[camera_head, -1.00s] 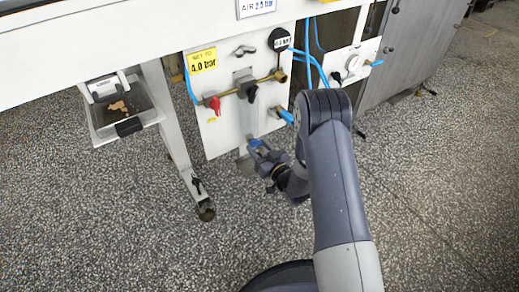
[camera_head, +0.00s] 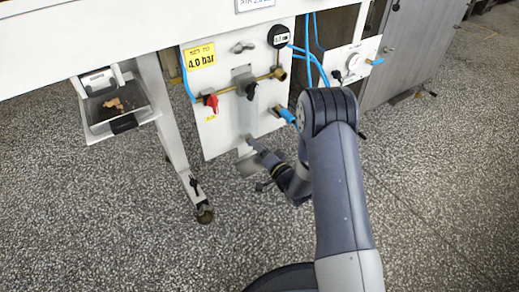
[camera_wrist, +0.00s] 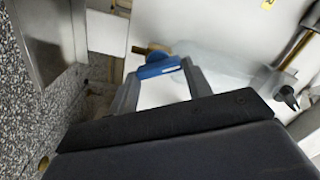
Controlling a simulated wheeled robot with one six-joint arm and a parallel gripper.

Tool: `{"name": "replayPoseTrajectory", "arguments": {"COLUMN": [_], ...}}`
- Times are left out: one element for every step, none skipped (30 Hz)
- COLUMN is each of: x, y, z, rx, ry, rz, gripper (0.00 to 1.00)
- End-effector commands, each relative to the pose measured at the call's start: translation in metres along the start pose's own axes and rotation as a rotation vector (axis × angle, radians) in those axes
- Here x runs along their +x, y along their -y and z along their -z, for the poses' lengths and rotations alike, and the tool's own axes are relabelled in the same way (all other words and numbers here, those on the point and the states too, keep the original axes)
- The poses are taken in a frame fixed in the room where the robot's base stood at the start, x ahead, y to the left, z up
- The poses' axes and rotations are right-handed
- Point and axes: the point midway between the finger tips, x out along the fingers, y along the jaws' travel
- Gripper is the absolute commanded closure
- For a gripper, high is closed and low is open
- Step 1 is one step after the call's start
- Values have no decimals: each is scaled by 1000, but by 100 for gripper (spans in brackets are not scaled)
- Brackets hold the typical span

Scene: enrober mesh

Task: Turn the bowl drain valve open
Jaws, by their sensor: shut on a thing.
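The bowl drain valve's blue handle (camera_wrist: 158,68) shows in the wrist view between the fingertips, with a brass valve body (camera_wrist: 150,52) just behind it. My gripper (camera_wrist: 160,80) is shut on the blue handle, one finger at each end. In the head view my gripper (camera_head: 258,149) is low at the foot of the white panel (camera_head: 222,136), seen nearly edge-on. The blue handle is hidden there, so its turn angle is hard to tell from that view.
A red-handled valve (camera_head: 211,102), a brass pipe (camera_head: 236,89) and a dark gauge (camera_head: 279,37) are on the panel above. A blue fitting (camera_head: 286,115) with hoses sticks out at right. A tray (camera_head: 116,120) hangs at left. The speckled floor in front is clear.

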Motion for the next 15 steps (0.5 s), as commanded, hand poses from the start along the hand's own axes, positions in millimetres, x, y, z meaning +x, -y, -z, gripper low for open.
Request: {"name": "replayPoseTrajectory", "arguments": {"x": [0, 0, 0, 0, 0, 0, 0, 0, 0, 0, 0, 0, 0, 0, 0], "y": [-1, -1, -2, -2, -2, -2, -2, -2, -2, -2, -2, -2, -2, -2, -3], "z": [0, 0, 0, 0, 0, 0, 0, 0, -1, -1, -1, -1, -1, -1, -1], "rx": [44, 72, 110, 137, 164, 200, 226, 251, 283, 307, 331, 359, 379, 399, 424], "ry": [0, 0, 0, 0, 0, 0, 0, 0, 0, 0, 0, 0, 0, 0, 0], "rz": [-2, -2, -2, -2, -2, -2, -2, -2, -2, -2, -2, -2, -2, -2, -2], "gripper": [76, 76, 76, 76, 76, 76, 76, 76, 76, 76, 76, 76, 76, 76, 76]}}
